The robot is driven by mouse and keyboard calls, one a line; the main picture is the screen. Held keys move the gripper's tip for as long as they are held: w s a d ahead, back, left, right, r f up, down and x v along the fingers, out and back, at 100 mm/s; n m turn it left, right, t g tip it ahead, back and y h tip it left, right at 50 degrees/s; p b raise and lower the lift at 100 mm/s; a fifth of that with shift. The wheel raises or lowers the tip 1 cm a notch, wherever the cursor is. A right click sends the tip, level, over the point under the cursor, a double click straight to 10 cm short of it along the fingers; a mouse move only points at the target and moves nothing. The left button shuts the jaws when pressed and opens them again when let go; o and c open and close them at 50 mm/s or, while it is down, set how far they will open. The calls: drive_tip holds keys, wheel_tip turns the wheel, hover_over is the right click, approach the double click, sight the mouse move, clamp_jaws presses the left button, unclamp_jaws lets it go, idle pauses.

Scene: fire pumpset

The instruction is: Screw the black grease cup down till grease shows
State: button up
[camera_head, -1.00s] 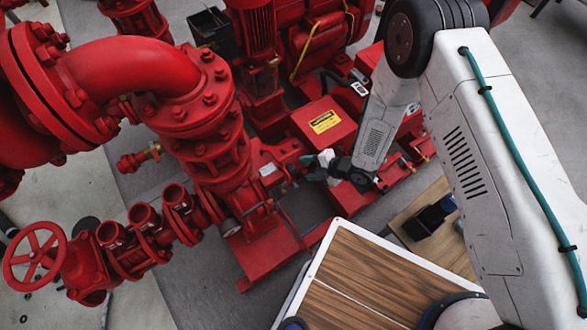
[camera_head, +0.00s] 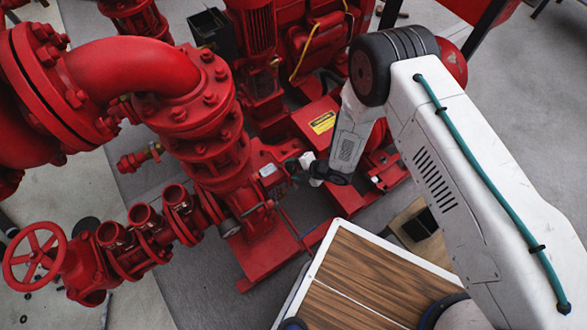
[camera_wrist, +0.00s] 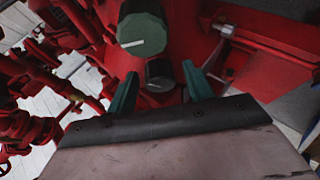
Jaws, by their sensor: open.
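In the wrist view the black grease cup (camera_wrist: 160,73) is a small dark round cap with a short white mark on its face. It appears between the two teal fingers of my gripper (camera_wrist: 159,70), with a gap on each side. The gripper is open, and I cannot tell how deep the cup lies between the fingers. A larger dark green cup (camera_wrist: 143,32) with a white line sits just beyond the black one. In the head view my gripper (camera_head: 297,167) is at the red pump; the cups cannot be made out there. No grease can be made out.
Red pump housing surrounds the cups, and a red rail (camera_wrist: 265,40) runs to the right. In the head view a red guard with a yellow label (camera_head: 322,123) stands beside my wrist. A wood-topped surface (camera_head: 365,270) lies in front. Flanged red pipework (camera_head: 185,105) stands left.

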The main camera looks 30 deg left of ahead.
drive_tip(key=c, duration=1)
drive_tip(key=m, duration=0.2)
drive_tip(key=m+y, duration=0.1)
drive_tip(key=m, duration=0.1)
drive_tip(key=shift+t+y, duration=0.3)
drive_tip(key=shift+t, duration=0.1)
drive_tip(key=o, duration=1)
drive_tip(key=shift+d, duration=0.1)
drive_tip(key=v, duration=0.7)
drive_tip(key=shift+d+r, duration=0.2)
drive_tip(key=shift+w, duration=0.1)
